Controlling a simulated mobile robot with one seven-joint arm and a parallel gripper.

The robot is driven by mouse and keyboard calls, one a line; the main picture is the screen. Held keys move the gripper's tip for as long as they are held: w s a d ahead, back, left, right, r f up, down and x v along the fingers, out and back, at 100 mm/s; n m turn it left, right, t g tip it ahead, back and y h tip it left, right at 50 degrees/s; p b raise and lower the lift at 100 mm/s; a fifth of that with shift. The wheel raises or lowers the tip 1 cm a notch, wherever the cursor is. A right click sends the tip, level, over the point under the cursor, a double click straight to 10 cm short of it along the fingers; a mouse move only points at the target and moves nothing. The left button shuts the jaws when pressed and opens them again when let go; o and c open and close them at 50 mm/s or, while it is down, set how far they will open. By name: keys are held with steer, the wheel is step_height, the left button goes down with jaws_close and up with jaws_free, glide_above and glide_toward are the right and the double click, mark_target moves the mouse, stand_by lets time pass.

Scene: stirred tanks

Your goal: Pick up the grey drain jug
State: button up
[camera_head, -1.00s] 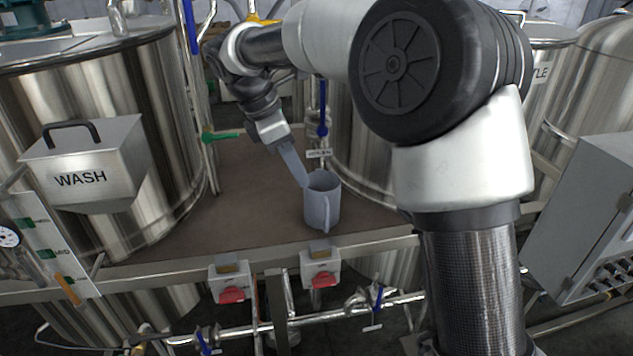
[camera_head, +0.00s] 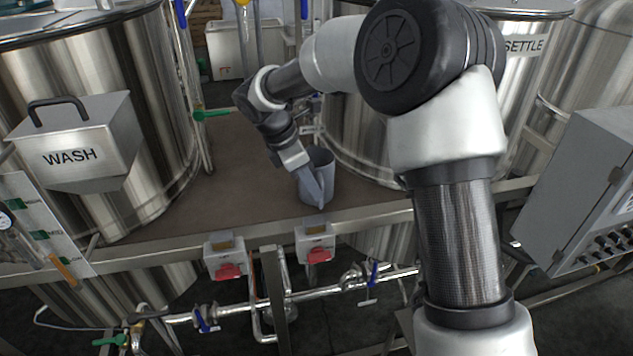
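The grey drain jug (camera_head: 324,162) stands upright on the brown deck, near its front edge and left of my arm's column. My gripper (camera_head: 317,196) reaches down from the upper left and overlaps the jug's front side, where the handle is. The grey fingers hide most of the handle and part of the jug's wall. Jug and fingers are nearly the same colour, so I cannot tell whether the fingers touch or grip the handle, or whether they are open or shut.
The WASH tank (camera_head: 150,60) with its box (camera_head: 75,155) stands left. The SETTLE tank (camera_head: 518,70) is on the right. Red-knobbed switches (camera_head: 316,250) sit on the frame below the jug. A grey control cabinet (camera_head: 590,190) is at far right. The deck (camera_head: 225,195) left of the jug is clear.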

steer(key=x, duration=0.4)
steer(key=shift+w+d+f, duration=0.1)
steer(key=shift+f, duration=0.2)
jaws_close()
stand_by(1.1)
